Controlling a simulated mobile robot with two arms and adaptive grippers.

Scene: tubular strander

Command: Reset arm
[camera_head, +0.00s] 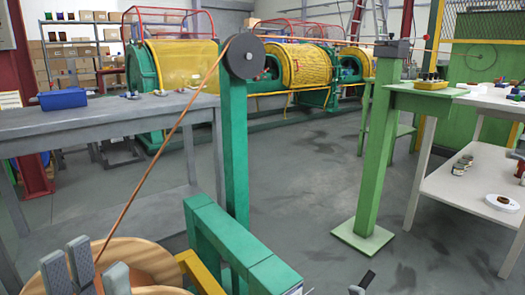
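My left gripper (86,274) is at the bottom left, in front of the wooden spool (140,255). Its grey fingertips point up and stand apart, with the spool showing between them; I see nothing held. Their lower parts are cut off by the frame edge. Whether they touch the spool or the copper wire (160,156) I cannot tell. The wire runs from the spool up to a dark pulley (244,56) on a green post. A small black and pale grey tip (362,284) at the bottom edge looks like part of my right gripper; the rest is out of frame.
A grey table (100,118) with a blue bin (63,98) stands at left. The yellow and green strander (305,66) is behind. A green stand (375,150) and a white shelf table (462,190) are at right. The middle floor (300,170) is clear.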

